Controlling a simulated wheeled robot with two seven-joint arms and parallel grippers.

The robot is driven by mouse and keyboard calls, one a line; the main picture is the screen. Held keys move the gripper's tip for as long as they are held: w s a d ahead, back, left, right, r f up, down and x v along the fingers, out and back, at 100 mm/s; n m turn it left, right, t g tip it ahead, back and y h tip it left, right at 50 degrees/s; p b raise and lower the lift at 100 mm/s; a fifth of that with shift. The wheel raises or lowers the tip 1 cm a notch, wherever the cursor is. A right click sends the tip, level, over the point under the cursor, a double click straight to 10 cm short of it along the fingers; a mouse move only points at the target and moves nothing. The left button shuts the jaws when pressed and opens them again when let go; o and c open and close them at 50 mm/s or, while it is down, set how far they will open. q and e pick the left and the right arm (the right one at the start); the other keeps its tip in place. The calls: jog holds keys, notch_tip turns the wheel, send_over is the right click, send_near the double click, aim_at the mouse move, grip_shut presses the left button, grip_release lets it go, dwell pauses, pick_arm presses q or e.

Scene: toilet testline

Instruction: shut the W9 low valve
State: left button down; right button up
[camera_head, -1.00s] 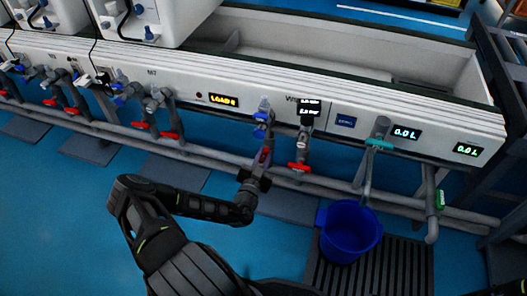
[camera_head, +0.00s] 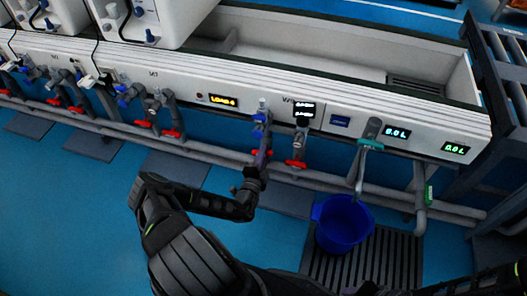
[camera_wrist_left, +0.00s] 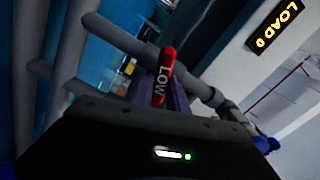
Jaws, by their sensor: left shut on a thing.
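The W9 station has a blue valve handle (camera_head: 262,117) on its pipe at the panel. Below it, my left gripper (camera_head: 262,157) reaches up to the red low valve handle (camera_head: 268,152), mostly hidden by the fingers in the head view. In the left wrist view the red handle marked LOW (camera_wrist_left: 164,72) sits between the purple-grey fingers of my left gripper (camera_wrist_left: 160,90), which is shut on it. A second red handle (camera_head: 296,164) is on the neighbouring pipe to the right, apart from the gripper. My right gripper is not in view.
A blue bucket (camera_head: 343,224) stands on a dark grate (camera_head: 385,262) at the right, under a tap with a teal handle (camera_head: 370,144). A grey pipe (camera_head: 190,147) runs along the panel's front. An orange LOAD display (camera_head: 224,101) is left of W9.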

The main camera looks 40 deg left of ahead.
pick_arm(q)
jog(key=shift+f+m+p, duration=0.2)
jog(key=shift+m+p, duration=0.4)
jog(key=shift+m, duration=1.4)
jog(key=c, duration=1.3)
grip_release()
jog(key=p+v, duration=0.1)
jog(key=v, duration=0.7)
jog(key=shift+p, duration=0.35)
jog(key=shift+w, duration=0.1)
